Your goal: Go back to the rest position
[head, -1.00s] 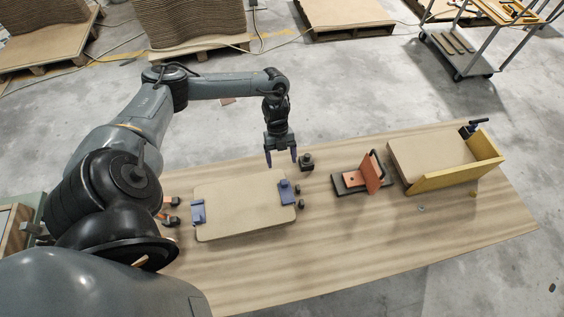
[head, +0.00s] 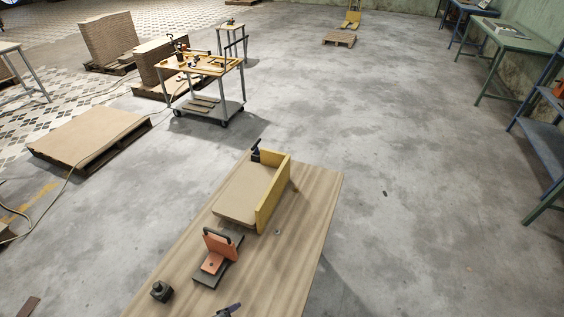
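Neither of my arms can be made out in the head view. A small dark piece (head: 228,310) shows at the bottom edge over the wooden table (head: 290,262); it is cut off, and I cannot tell whether it is a gripper tip or a loose part. On the table, a tan board (head: 240,194) lies against a yellow corner frame (head: 271,201), with a dark clamp (head: 256,150) at its far end. An orange bracket with a black handle (head: 216,252) stands on a dark base. A black block (head: 161,291) sits near the left table edge.
A cart with a yellow top (head: 198,65) and a low pallet with a flat board stack (head: 90,135) stand beyond the table to the left. Taller stacks are behind. Green and blue benches (head: 510,40) line the right.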

